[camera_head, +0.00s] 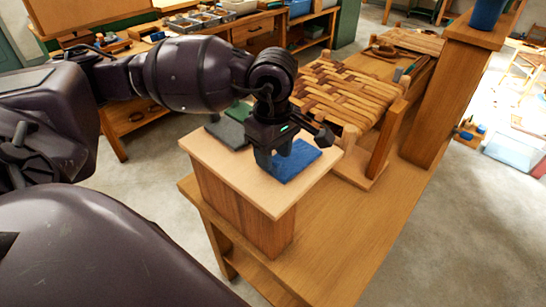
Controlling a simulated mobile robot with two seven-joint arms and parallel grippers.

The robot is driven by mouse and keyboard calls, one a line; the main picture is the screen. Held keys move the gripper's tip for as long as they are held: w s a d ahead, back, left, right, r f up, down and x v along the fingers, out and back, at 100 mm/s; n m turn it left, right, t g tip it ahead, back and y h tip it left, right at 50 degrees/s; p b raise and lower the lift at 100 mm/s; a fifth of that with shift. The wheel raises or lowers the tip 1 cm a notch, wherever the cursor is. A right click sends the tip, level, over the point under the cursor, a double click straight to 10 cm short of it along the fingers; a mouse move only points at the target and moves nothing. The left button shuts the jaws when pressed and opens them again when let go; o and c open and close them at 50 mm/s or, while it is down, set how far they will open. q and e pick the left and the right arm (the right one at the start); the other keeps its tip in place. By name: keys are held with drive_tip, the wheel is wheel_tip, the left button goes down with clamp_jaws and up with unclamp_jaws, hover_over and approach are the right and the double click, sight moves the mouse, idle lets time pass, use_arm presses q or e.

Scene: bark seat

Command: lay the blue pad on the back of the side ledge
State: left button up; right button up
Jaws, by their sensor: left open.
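The blue pad (300,158) lies flat on the light wooden top of the side ledge (262,192), towards its right side. My left gripper (276,152) points down at the pad's left edge and hides part of it. Its jaws are open, and I cannot tell whether a finger touches the pad. A dark grey-green pad (227,132) and a smaller green pad (239,111) lie at the far left of the ledge, behind the gripper. My right gripper is out of view.
A woven bark seat (342,88) stands just behind the ledge. The ledge's block rests on a wooden bench (350,235), with a thick upright post (447,90) at the right. Bare ledge top shows in front of the gripper. A tool bench (255,32) stands further back.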

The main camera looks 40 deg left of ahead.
use_arm(q)
wheel_tip(320, 180, up, 9)
drive_tip(key=shift+p, duration=0.3)
